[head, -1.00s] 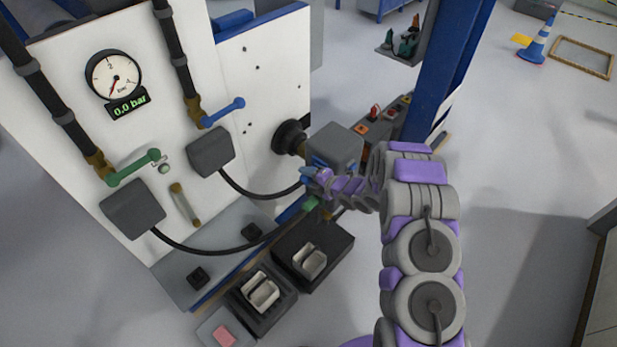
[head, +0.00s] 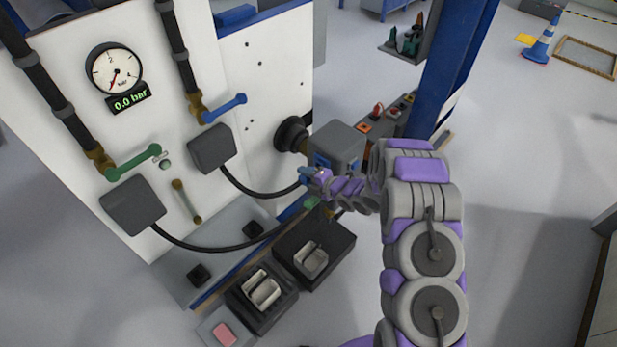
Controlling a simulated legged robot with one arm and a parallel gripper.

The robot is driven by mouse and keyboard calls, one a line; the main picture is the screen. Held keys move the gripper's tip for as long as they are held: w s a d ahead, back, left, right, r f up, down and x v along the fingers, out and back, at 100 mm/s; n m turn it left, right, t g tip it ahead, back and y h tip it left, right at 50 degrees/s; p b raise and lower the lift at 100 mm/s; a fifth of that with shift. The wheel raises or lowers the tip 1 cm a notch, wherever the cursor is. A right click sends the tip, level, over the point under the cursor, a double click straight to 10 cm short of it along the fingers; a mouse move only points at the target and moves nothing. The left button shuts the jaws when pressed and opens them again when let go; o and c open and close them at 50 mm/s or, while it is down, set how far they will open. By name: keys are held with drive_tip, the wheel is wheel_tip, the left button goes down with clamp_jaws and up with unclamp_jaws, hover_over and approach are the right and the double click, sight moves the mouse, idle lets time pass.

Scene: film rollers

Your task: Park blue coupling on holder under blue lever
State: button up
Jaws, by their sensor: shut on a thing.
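The blue lever (head: 226,107) sits on the white panel at the end of a black pipe. A grey box (head: 210,149) is below it, and a black hose (head: 262,195) runs from this box to the blue coupling (head: 304,175). My gripper (head: 310,179) is shut on the blue coupling, in front of a grey block; its fingers partly hide it. The green coupling (head: 311,203) is just below my gripper, on the other hose. A small dark holder (head: 252,230) is on the grey ledge below the blue lever; another dark holder (head: 199,276) is below the green lever (head: 134,162).
The grey block (head: 337,143) and a black round knob (head: 291,135) are close behind my gripper. Black boxes with rocker pedals (head: 311,258) stand below, beside a pink button (head: 224,333). A blue post (head: 452,65) rises behind my arm.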

sight(300, 183)
drive_tip(key=shift+s+a, duration=0.15)
drive_tip(key=shift+s, duration=0.05)
drive_tip(key=shift+s+a+f+b, duration=0.1)
drive_tip(key=shift+s+a+b, duration=0.2)
drive_tip(key=shift+s+b, duration=0.15)
drive_tip(key=shift+s+a+b, duration=0.55)
drive_tip(key=shift+s, duration=0.1)
drive_tip(key=s+a+f+m+g+y, duration=0.2)
drive_tip(key=s+a+f+m+y, duration=0.15)
drive_tip(key=a+m, duration=0.45)
drive_tip(key=s+a+f+m+g+y, duration=0.1)
drive_tip(key=s+a+f+m+y, duration=0.25)
drive_tip(key=a+m, duration=0.45)
drive_tip(key=shift+w+a+f+n, duration=0.1)
drive_tip(key=shift+a+f+n, duration=0.25)
drive_tip(key=shift+f, duration=0.95)
drive_tip(key=shift+s+a+f+n, duration=0.15)
drive_tip(key=shift+f+n, duration=0.3)
drive_tip(key=shift+f, duration=0.8)
drive_tip(key=shift+w+a+f+n, duration=0.15)
drive_tip(key=shift+a+f+n, duration=0.2)
drive_tip(key=shift+f, duration=0.95)
drive_tip(key=shift+b, duration=0.35)
